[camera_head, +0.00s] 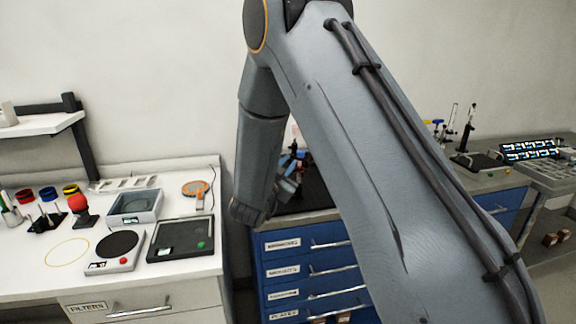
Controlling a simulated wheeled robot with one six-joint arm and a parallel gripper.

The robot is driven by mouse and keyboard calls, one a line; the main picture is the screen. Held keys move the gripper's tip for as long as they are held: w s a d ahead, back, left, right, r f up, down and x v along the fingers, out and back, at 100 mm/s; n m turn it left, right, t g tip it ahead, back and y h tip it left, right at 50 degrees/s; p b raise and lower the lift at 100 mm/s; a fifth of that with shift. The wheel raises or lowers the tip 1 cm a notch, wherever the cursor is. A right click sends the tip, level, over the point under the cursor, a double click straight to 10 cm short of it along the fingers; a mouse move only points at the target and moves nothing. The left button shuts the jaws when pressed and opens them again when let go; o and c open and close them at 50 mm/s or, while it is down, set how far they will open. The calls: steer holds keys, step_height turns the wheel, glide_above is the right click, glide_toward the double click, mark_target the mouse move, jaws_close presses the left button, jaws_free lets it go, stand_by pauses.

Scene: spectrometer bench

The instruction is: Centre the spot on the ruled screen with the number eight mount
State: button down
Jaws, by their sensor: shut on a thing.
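My gripper (288,184) shows only in part, beside my wrist and low over a dark bench top (312,190). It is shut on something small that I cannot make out. Small dark and blue parts (298,158) stand close by it, and I cannot tell whether one is the number eight mount. My forearm covers much of this bench. I cannot make out the ruled screen or a spot of light.
A blue drawer cabinet (290,268) stands under the dark top. The white bench (35,270) at left carries a balance (115,250), a grey box (134,206), a black tray (182,238) and a red ball (78,204). A tablet-like display (528,149) stands at right.

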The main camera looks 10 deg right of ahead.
steer(key=shift+n, duration=1.6)
steer(key=shift+r+n, duration=0.1)
steer(key=shift+n, duration=0.2)
steer(key=c, duration=1.7)
jaws_free()
steer(key=shift+c, duration=0.2)
steer(key=b+v, duration=0.2)
steer(key=v, duration=0.5)
steer(key=shift+s+a, duration=0.25)
steer(key=shift+s, duration=0.1)
